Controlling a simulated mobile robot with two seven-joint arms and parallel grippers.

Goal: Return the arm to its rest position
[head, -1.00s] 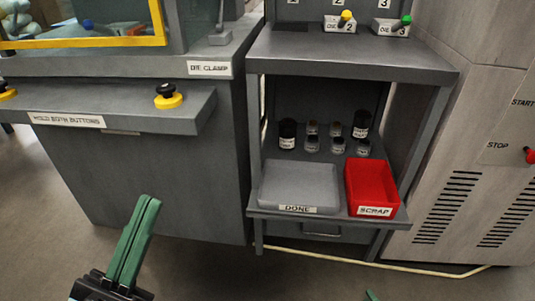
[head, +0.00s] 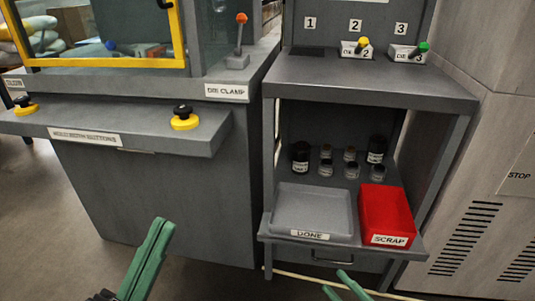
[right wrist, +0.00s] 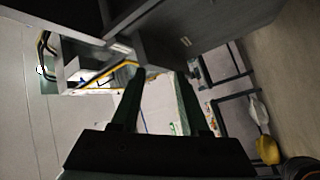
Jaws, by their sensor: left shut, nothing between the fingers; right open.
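My left gripper (head: 160,222) is at the lower left of the head view, in front of the grey press cabinet. Its green fingers lie together with nothing between them. My right gripper (head: 340,281) shows only its green fingertips at the bottom edge of the head view, below the shelf unit. In the right wrist view its two fingers (right wrist: 160,75) stand apart with nothing held between them. The rest of both arms is out of the head view.
The press bench has yellow-black buttons (head: 185,118) and an orange-tipped clamp lever (head: 240,36). The shelf unit holds a grey DONE tray (head: 310,235), a red SCRAP bin (head: 388,217) and several small bottles. A vented cabinet (head: 470,225) stands at right. Floor is bare before the press.

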